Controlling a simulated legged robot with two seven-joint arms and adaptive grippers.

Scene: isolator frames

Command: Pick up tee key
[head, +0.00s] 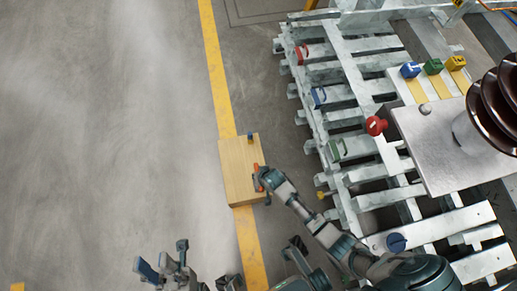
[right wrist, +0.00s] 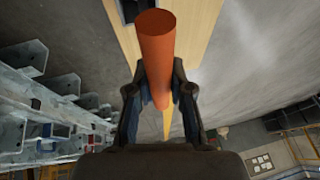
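The tee key shows as an orange bar (head: 257,180) at the right edge of a wooden top (head: 238,160) in the head view. In the right wrist view its round orange handle (right wrist: 157,45) stands large between the fingers. My right gripper (right wrist: 160,85) has its finger pads against both sides of the handle. In the head view the right arm reaches in from the lower right and partly hides the key; the rest of the key cannot be made out. My left gripper (head: 165,262) is open and empty at the bottom left, apart from the wooden top.
A grey slatted metal frame (head: 345,120) fills the right side, with red, blue and green padlock-like pieces on its edge. A red knob (head: 376,125) and a brown ribbed insulator (head: 495,105) stand there. The floor left of the yellow line (head: 213,65) is clear.

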